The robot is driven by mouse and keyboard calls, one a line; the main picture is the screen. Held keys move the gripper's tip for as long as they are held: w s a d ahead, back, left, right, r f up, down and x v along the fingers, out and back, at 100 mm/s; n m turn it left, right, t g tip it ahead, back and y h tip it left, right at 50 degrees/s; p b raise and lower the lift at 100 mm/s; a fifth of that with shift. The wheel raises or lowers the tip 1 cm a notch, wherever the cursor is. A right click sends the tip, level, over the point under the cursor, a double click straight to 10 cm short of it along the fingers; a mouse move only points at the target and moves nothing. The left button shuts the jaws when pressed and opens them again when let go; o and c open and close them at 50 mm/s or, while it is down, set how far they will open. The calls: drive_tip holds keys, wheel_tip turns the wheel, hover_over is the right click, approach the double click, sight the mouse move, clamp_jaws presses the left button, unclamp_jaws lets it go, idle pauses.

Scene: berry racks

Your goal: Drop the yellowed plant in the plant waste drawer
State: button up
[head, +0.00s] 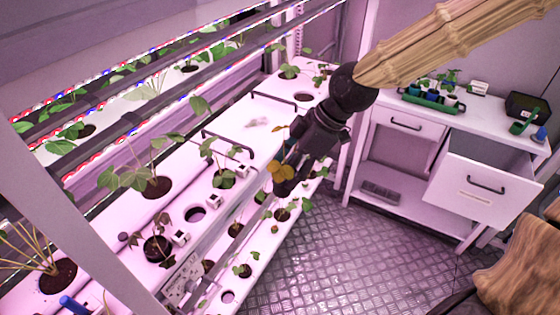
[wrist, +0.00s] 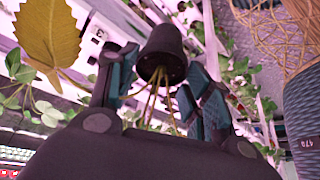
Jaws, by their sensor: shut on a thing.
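The yellowed plant has yellow-brown leaves (head: 283,171) showing beside my gripper (head: 290,180) in the head view. In the wrist view a large yellow leaf (wrist: 48,32) is at upper left, and the plant's dark pot (wrist: 163,52) is between the fingers of my gripper (wrist: 160,78), with thin yellowish stems coming out of it. The gripper is shut on the plant, held above the front edge of the rack. A white drawer (head: 484,187) stands pulled open at the right of the bench; its label is too small to read.
The white rack shelf (head: 228,128) holds several green plants and some empty holes. The white bench (head: 463,108) carries a green tray of pots (head: 432,98) and a dark box (head: 526,108). A second drawer (head: 411,122) is shut. Metal floor (head: 370,235) lies open between rack and bench.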

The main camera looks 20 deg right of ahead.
drive_tip(key=shift+s+d+r+g+h+p, duration=0.2)
drive_tip(key=shift+d+r+h+p, duration=0.1)
drive_tip(key=shift+d, duration=0.15)
drive_tip(key=shift+s+d+r+g+h+p, duration=0.15)
drive_tip(key=shift+s+d+h+p, duration=0.1)
drive_tip(key=shift+d, duration=0.2)
